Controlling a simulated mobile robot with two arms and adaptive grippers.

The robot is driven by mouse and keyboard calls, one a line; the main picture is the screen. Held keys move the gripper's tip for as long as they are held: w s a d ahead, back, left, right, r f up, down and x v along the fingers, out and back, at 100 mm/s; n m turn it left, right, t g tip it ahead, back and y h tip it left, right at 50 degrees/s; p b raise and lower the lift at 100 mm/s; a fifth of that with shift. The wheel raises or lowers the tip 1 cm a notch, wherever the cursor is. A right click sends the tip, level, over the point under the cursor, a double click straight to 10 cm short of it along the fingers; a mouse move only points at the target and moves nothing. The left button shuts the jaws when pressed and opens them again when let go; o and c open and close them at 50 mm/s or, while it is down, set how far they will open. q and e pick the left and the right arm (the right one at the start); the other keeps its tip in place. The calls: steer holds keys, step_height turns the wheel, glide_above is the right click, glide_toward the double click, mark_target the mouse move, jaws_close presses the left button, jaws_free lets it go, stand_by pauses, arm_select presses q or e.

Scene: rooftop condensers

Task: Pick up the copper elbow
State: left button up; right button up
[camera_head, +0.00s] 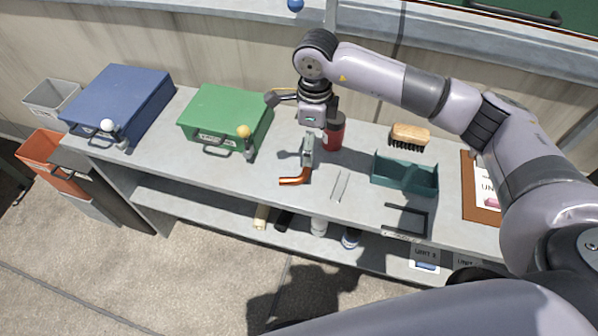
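The copper elbow (292,181) lies on the grey bench near its front edge, one leg toward the left and the other running up under my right gripper. My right gripper (307,158) comes down over the elbow from an arm that enters at the right. Its fingertips are at the elbow's upper leg and cover part of it. I cannot tell whether the fingers are closed on it. My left gripper is not in view.
A red cylinder (334,133) stands close behind my gripper. Thin metal strips (341,186) and a teal tray (405,181) lie right of the elbow. A green case (228,108) and a blue case (118,98) are left. A brush (410,134) lies behind the tray.

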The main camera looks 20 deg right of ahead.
steer(key=p, duration=0.1)
glide_above(310, 172)
step_height(310, 172, down, 6)
steer(key=shift+s+f, duration=0.15)
step_height(310, 172, down, 4)
steer(key=p, duration=0.2)
steer(key=shift+a+p, duration=0.1)
steer(key=shift+p, duration=0.2)
steer(key=shift+f, duration=0.65)
steer(key=shift+c, duration=0.5)
steer(key=c, duration=1.3)
